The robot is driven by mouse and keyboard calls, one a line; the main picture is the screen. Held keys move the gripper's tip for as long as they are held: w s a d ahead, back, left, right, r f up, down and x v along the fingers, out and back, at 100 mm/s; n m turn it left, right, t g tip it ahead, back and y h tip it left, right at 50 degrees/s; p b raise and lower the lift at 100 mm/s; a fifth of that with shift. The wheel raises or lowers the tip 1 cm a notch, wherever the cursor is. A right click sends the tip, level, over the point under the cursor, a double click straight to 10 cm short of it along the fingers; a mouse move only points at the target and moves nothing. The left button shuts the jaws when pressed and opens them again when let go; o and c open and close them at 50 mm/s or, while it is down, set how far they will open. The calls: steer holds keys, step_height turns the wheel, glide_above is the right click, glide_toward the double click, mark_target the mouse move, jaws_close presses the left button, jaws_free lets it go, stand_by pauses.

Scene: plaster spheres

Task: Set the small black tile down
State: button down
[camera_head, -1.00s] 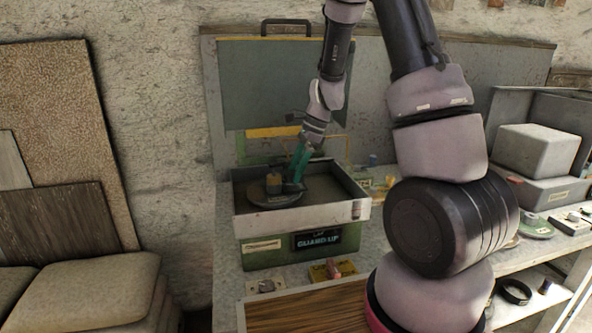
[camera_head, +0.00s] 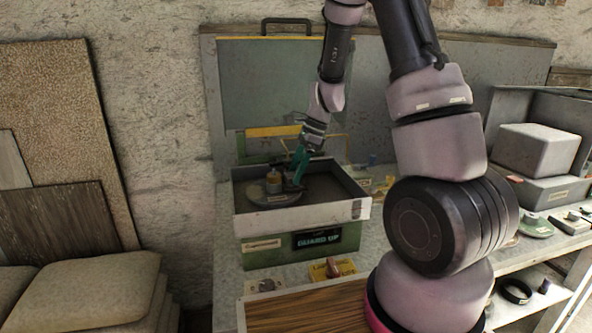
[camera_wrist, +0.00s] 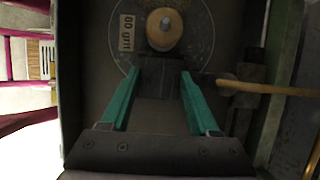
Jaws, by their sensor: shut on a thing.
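My gripper (camera_wrist: 157,75) is shut on the small black tile (camera_wrist: 158,78), a dark flat piece between the tips of its green fingers. In the head view my gripper (camera_head: 294,181) reaches down inside an open-topped grey box (camera_head: 352,211). The tile is just beside a round grey disc (camera_wrist: 118,18) with a label reading "80 grit" and a wooden knob (camera_wrist: 164,30) at its middle. The disc also shows in the head view (camera_head: 262,200). The tile is small and dark there, and I cannot tell whether it touches the disc or the box floor.
The box walls stand close around my gripper. A wooden handle (camera_wrist: 265,88) sticks out to the right of the fingers in the wrist view. A yellow box (camera_head: 335,270) and a wooden board (camera_head: 305,313) lie in front. A grey block (camera_head: 537,150) stands far right.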

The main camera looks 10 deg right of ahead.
steer(key=shift+f, duration=0.5)
steer(key=shift+c, duration=0.2)
jaws_free()
steer(key=shift+r, duration=2)
steer(key=shift+r, duration=0.1)
